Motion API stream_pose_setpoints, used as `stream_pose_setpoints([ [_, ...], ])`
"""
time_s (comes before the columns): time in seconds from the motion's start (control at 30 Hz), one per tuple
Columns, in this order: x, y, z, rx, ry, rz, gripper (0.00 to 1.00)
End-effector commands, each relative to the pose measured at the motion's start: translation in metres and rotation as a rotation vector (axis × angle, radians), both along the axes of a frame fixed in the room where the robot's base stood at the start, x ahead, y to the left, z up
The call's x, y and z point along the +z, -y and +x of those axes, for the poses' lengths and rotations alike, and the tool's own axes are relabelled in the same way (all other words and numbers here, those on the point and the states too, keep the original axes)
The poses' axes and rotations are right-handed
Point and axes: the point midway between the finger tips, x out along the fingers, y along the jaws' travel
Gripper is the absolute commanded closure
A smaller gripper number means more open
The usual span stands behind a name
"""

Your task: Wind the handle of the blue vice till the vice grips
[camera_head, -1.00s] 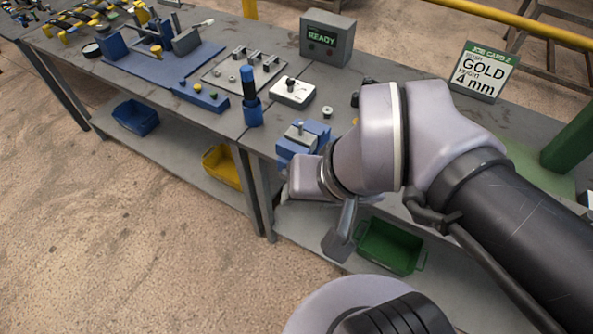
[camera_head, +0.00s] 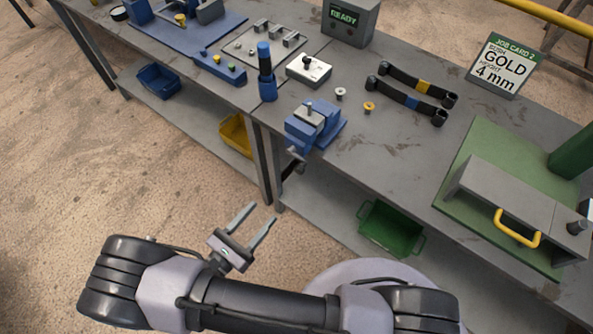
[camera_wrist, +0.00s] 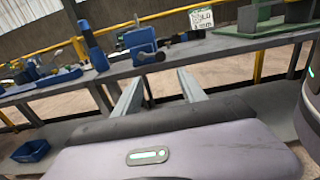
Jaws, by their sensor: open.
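The blue vice (camera_head: 314,125) stands at the front edge of the grey bench in the head view. A small grey part shows between its jaws at the top; whether they press on it I cannot tell. Its dark handle (camera_head: 295,158) sticks out from the front, over the bench edge. In the wrist view the vice (camera_wrist: 139,41) and its handle (camera_wrist: 150,57) show above the fingers. My gripper (camera_head: 258,220) is open and empty, in front of the bench and apart from the handle, with its fingers pointing toward the bench. It also shows in the wrist view (camera_wrist: 160,88).
Yellow (camera_head: 236,135) and green (camera_head: 390,228) bins sit on the lower shelf.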

Motion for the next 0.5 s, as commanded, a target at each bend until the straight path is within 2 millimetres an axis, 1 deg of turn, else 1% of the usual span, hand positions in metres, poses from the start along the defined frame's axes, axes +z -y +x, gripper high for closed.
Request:
stream_pose_setpoints([
  [0.03,-0.001,0.010,0.011,-0.007,-0.001,-0.003,0.51],
  [0.1,-0.001,0.024,0.028,-0.008,-0.002,-0.002,0.51],
  [0.3,-0.002,0.061,0.076,-0.009,-0.002,0.000,0.51],
  [0.4,-0.002,0.076,0.094,-0.008,-0.002,0.001,0.51],
  [0.5,-0.001,0.085,0.107,-0.007,-0.001,0.002,0.51],
])
